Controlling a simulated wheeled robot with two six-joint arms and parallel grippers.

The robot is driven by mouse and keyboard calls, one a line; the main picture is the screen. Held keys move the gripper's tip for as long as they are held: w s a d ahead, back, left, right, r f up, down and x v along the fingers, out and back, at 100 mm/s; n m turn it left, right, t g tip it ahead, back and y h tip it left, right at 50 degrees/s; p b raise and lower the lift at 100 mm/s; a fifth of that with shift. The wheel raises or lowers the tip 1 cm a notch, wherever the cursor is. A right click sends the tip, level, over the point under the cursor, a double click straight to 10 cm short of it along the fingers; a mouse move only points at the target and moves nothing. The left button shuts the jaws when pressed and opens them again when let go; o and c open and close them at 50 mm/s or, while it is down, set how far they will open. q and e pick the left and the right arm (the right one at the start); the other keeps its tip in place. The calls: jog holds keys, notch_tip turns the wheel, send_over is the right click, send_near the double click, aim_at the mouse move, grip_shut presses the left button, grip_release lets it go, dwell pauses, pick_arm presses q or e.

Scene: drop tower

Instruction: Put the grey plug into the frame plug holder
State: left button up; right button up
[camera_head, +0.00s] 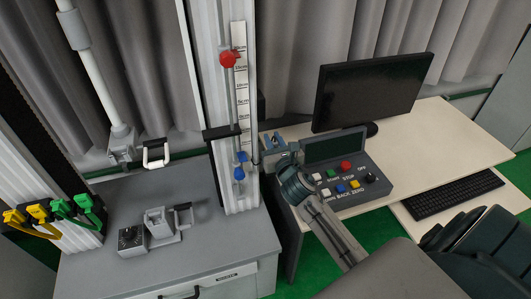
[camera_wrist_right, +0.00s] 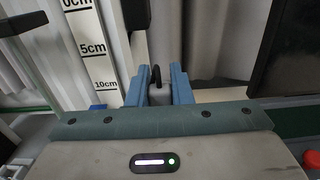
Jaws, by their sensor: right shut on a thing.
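My right gripper (camera_head: 274,143) is right of the tall white column, above the control box's left end. In the right wrist view its two blue fingers (camera_wrist_right: 158,82) are shut on the grey plug (camera_wrist_right: 159,95), a small light-grey block with a black loop handle. The fingers hide the plug's sides. In the head view the plug is too small to make out clearly. I cannot tell for sure which part is the frame plug holder. A grey bracket with a black-and-white handle (camera_head: 156,153) sits at the white pole's foot. My left gripper is not in view.
The column carries a scale (camera_head: 240,75) and a red knob (camera_head: 228,59). A grey cabinet (camera_head: 215,245) bears a block with a black handle (camera_head: 160,222). The control box (camera_head: 345,180) and monitor (camera_head: 370,90) stand on the desk.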

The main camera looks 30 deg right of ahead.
jog(key=shift+w, duration=0.1)
jog(key=shift+a+f, duration=0.1)
jog(key=shift+f, duration=0.05)
jog(key=shift+f+b, duration=0.4)
jog(key=shift+b, duration=0.3)
jog(key=shift+f+b, duration=0.55)
jog(key=shift+b, duration=0.05)
jog(key=shift+f+b, duration=0.45)
jog(key=shift+b, duration=0.05)
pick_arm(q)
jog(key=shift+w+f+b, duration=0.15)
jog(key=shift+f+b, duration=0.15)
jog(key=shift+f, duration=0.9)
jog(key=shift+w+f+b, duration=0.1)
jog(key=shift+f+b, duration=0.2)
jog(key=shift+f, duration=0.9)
pick_arm(e)
jog(key=shift+f, duration=1.05)
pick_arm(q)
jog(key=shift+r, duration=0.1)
pick_arm(e)
jog(key=shift+f, duration=0.2)
jog(key=o, duration=0.8)
jog(key=shift+o, duration=0.2)
